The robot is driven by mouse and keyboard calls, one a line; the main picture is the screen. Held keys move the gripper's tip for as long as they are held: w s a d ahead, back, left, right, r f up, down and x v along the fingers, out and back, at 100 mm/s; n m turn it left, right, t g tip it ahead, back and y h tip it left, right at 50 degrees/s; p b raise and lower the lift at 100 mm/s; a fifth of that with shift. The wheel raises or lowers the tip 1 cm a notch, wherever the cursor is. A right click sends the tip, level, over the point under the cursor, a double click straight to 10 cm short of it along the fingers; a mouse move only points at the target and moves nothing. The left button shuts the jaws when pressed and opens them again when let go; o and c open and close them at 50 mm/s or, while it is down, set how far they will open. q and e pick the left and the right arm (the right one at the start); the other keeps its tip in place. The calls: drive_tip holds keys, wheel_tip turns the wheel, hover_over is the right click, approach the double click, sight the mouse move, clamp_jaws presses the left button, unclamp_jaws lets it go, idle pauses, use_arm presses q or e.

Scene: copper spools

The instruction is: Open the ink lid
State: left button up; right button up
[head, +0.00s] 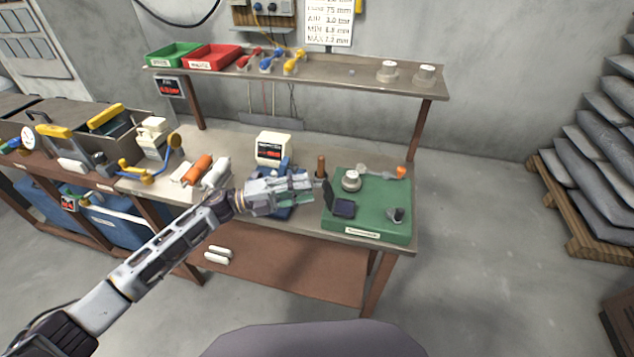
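A small dark ink pad box (344,208) sits on the left part of a green mat (375,222) at the right end of the bench. Its dark lid (329,197) stands raised on the box's left side, so the box looks open. My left gripper (312,188) reaches in from the left, with its fingertips just left of the raised lid. I cannot tell whether they touch the lid or how far apart the fingers are. My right gripper is not in view.
On the mat are a round grey weight (351,181), a small dark piece (396,215) and an orange-tipped tool (399,172). A white scale-like device (273,149) stands behind my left gripper. A shelf (340,75) with trays runs above the bench.

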use_arm(q)
drive_tip(key=shift+w+d+r, duration=0.1)
drive_tip(key=shift+d+r, duration=0.05)
drive_tip(key=shift+d, duration=0.75)
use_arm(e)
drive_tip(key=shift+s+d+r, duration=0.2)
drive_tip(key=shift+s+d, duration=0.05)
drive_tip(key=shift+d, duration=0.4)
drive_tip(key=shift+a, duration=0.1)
